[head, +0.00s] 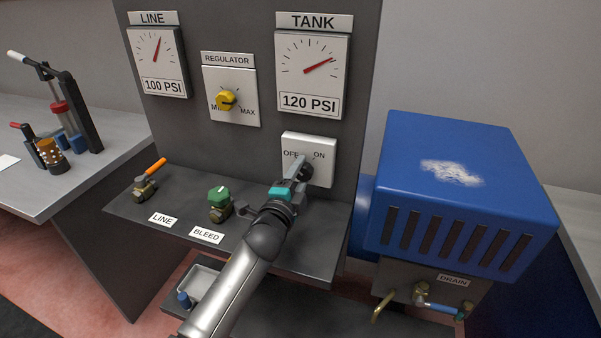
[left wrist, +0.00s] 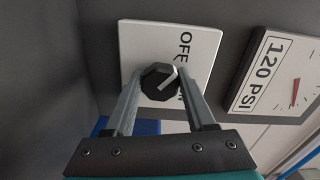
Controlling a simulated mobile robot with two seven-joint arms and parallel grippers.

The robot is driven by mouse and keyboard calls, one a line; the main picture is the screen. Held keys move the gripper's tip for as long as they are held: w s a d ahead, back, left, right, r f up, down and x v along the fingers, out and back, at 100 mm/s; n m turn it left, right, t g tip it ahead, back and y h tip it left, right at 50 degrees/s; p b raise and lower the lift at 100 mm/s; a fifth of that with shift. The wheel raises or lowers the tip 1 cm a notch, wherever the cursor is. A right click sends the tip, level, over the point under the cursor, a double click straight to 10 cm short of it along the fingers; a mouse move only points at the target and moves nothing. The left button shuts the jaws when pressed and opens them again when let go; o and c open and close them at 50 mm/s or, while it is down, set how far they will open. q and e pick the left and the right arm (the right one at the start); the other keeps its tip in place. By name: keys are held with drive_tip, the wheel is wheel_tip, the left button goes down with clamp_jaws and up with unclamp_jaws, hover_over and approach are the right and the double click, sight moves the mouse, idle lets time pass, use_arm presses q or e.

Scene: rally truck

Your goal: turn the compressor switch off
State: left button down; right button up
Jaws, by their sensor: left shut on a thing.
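The compressor switch is a white plate (head: 322,179) marked OFF on the left and ON on the right, low on the dark panel. Its black knob (left wrist: 159,84) has a white pointer line. In the left wrist view the pointer slants towards the upper right, leaning to the OFF side of the plate. My left gripper (head: 302,170) reaches the plate from below; its two fingers (left wrist: 160,75) flank the knob and are shut on it. My right gripper is not in view.
Above are the TANK gauge (head: 311,77) at 120 PSI, the LINE gauge (head: 158,62) at 100 PSI and a yellow regulator knob (head: 226,100). The green BLEED valve (head: 220,198) and orange-handled LINE valve (head: 146,183) stand left of my arm. The blue compressor housing (head: 455,190) is close right.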

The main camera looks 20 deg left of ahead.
use_arm(q)
drive_tip(key=shift+n, duration=0.6)
drive_tip(key=shift+c, duration=1.2)
unclamp_jaws()
drive_tip(key=shift+s, duration=0.1)
drive_tip(key=s, duration=1.5)
drive_tip(key=shift+a+p, duration=0.25)
drive_tip(key=shift+p, duration=0.2)
